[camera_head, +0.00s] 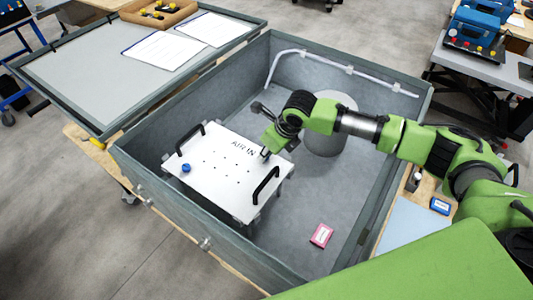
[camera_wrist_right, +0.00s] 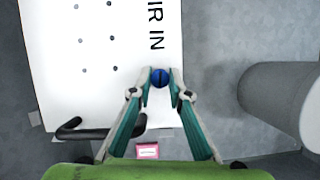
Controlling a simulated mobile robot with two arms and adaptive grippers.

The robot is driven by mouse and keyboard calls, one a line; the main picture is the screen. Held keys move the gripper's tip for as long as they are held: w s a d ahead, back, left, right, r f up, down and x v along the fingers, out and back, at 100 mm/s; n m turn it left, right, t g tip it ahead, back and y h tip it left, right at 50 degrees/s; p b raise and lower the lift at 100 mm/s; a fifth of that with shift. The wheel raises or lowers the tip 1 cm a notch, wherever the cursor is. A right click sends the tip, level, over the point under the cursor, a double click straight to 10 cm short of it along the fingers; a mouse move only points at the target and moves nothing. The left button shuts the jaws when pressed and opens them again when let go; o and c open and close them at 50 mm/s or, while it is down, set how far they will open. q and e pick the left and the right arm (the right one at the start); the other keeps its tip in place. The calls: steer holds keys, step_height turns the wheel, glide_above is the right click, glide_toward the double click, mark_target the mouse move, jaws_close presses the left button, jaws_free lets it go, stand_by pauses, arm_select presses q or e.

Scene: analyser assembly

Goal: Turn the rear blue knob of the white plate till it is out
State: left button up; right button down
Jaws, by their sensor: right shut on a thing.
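The white plate (camera_head: 222,190) lies inside the grey box, with "AIR IN" printed on it and two black handles. Its rear blue knob (camera_wrist_right: 160,77) shows in the right wrist view near the plate's edge, just past the lettering. My right gripper (camera_wrist_right: 160,88) is shut on this knob, one fingertip on each side. In the head view my right gripper (camera_head: 266,153) reaches down to the plate's rear corner and hides the knob. Another blue knob (camera_head: 186,168) sits at the plate's front left. My left gripper is not in view.
The box's walls (camera_head: 190,218) surround the plate. A grey cylinder (camera_head: 326,140) stands behind and right of my right gripper. A pink box (camera_head: 321,235) lies on the floor of the box at right. A white pipe (camera_head: 345,69) runs along the back wall.

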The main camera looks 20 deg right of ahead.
steer(key=shift+s+d+f+n, duration=0.1)
steer(key=shift+s+f+n, duration=0.1)
steer(key=shift+f+n, duration=0.3)
steer(key=shift+r+g, duration=0.15)
steer(key=shift+g, duration=0.15)
steer(key=c, duration=1.9)
jaws_free()
steer(key=shift+w+r, duration=0.1)
steer(key=shift+w, duration=0.1)
steer(key=v, duration=1.2)
steer(key=shift+d, duration=0.1)
